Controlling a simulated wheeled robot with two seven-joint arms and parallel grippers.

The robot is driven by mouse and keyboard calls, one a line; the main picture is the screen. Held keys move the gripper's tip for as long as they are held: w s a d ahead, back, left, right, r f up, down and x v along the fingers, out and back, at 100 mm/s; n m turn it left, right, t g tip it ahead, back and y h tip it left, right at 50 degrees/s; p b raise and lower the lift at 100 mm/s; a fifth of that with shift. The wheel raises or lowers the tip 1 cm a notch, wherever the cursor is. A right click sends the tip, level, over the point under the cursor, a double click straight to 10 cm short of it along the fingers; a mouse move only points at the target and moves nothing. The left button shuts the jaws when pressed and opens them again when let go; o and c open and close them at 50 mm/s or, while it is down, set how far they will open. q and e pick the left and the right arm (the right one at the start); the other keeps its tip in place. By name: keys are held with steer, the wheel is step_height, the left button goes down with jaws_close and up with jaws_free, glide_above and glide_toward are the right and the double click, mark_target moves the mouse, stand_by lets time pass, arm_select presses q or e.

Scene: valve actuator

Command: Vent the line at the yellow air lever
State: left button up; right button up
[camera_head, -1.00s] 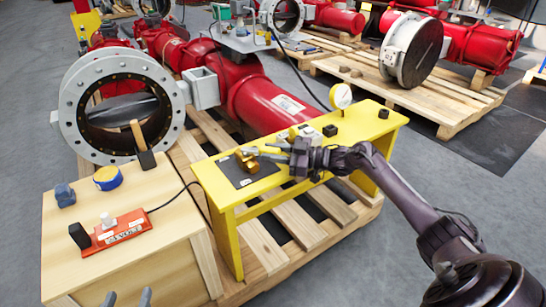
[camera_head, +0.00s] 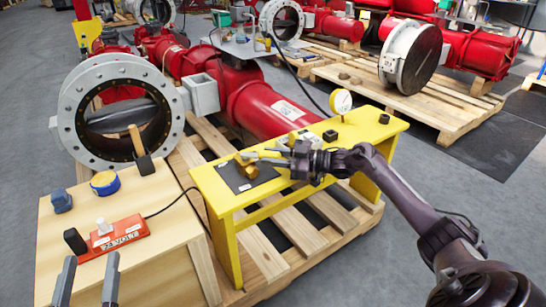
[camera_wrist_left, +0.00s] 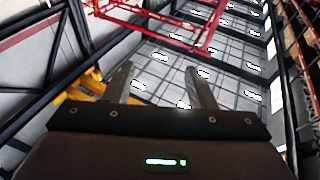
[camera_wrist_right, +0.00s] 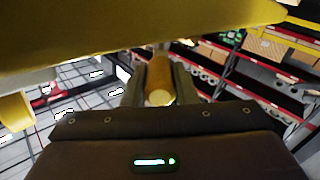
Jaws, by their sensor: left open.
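The brass valve (camera_head: 246,166) sits on a black plate (camera_head: 250,178) on the yellow bench. My right gripper (camera_head: 268,157) is at the valve, its fingers reaching left to it. In the right wrist view a yellow-brown cylinder with a pale round end (camera_wrist_right: 160,82) lies between the fingers (camera_wrist_right: 160,90). Whether they press on it is unclear. The yellow lever cannot be told apart with certainty; a big blurred yellow part (camera_wrist_right: 130,35) fills the top of that view. My left gripper (camera_head: 88,280) is open and empty at the lower left, also in the left wrist view (camera_wrist_left: 160,88).
A pressure gauge (camera_head: 341,101) stands at the back of the yellow bench (camera_head: 222,205). A big grey flange (camera_head: 66,110) stands behind.

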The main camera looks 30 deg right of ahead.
steer(key=o, duration=0.4)
steer(key=shift+o, duration=0.2)
steer(key=shift+s+d, duration=0.1)
arm_select(q)
step_height(320, 180, down, 10)
steer(key=g+y+p, duration=0.1)
steer(key=g+y, duration=0.1)
steer(key=g, duration=0.3)
steer(key=shift+s+d+f, duration=0.15)
steer(key=shift+s+d, duration=0.1)
steer(key=shift+s, duration=0.2)
arm_select(e)
steer(key=v, duration=0.7)
steer(key=shift+s+d, duration=0.2)
steer(key=shift+d, duration=0.05)
